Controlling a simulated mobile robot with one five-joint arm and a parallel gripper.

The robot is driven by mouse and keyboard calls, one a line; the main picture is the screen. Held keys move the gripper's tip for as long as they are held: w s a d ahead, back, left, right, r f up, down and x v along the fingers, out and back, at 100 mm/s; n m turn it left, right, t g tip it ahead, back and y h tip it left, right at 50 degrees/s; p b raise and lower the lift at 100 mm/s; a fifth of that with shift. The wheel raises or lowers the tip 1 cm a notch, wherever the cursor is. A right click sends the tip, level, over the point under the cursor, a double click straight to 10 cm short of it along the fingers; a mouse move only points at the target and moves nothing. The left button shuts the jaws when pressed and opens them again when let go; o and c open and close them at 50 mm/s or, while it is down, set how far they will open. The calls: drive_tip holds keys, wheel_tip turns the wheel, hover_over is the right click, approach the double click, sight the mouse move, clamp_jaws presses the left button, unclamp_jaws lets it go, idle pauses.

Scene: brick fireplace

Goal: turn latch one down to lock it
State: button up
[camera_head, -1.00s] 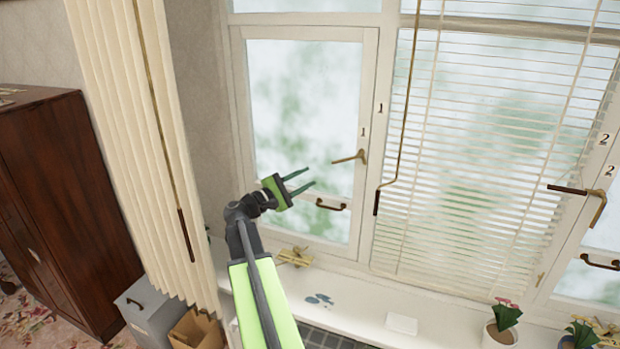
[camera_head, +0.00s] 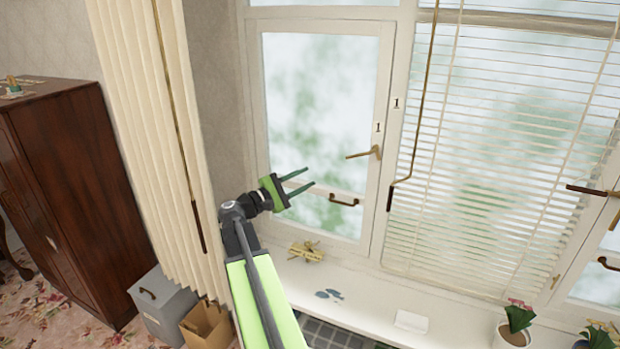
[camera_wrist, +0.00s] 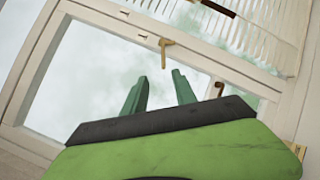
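Latch one (camera_head: 365,154) is a brass handle on the right stile of the left window, below the labels "1". Its lever points left, close to level, with a slight droop at its tip. It also shows in the wrist view (camera_wrist: 165,45), beyond the fingertips. My gripper (camera_head: 309,178) is open and empty, in front of the left window pane. It is left of the latch and a little lower, clear of it. In the wrist view my gripper (camera_wrist: 159,78) shows two green fingers spread apart.
A blind (camera_head: 500,150) with a hanging brown-tipped rod (camera_head: 391,195) is right of the latch. A pleated curtain (camera_head: 150,130) hangs at left. The sill (camera_head: 370,300) holds small objects.

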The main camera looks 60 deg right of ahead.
drive_tip(key=b+v, duration=0.1)
drive_tip(key=v, duration=1.4)
drive_tip(key=shift+b, duration=0.4)
drive_tip(key=shift+s, duration=0.1)
